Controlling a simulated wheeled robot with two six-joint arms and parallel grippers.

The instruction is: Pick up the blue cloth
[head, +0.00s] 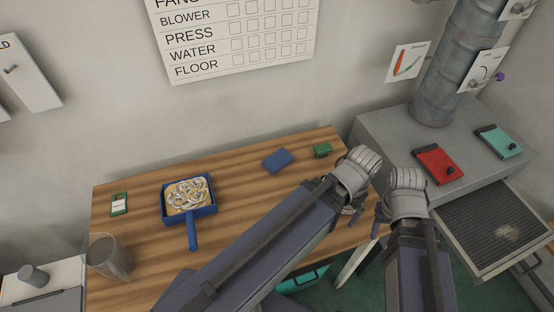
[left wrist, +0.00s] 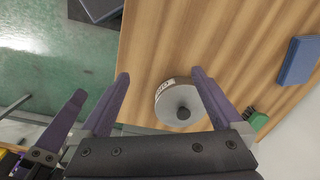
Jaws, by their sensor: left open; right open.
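The blue cloth (head: 278,160) is a small folded dark-blue rectangle lying flat on the wooden table near its back edge. It also shows at the right edge of the left wrist view (left wrist: 298,61). My left gripper (left wrist: 160,73) is open, its two purple fingers apart on either side of a round grey reel with a dark knob (left wrist: 180,104). The cloth lies outside the fingers, off to the right in that view. In the head view my left arm mostly hides this gripper. My right gripper (head: 380,216) is open and empty near the table's right end, away from the cloth.
A grey cabinet (head: 385,128) stands right.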

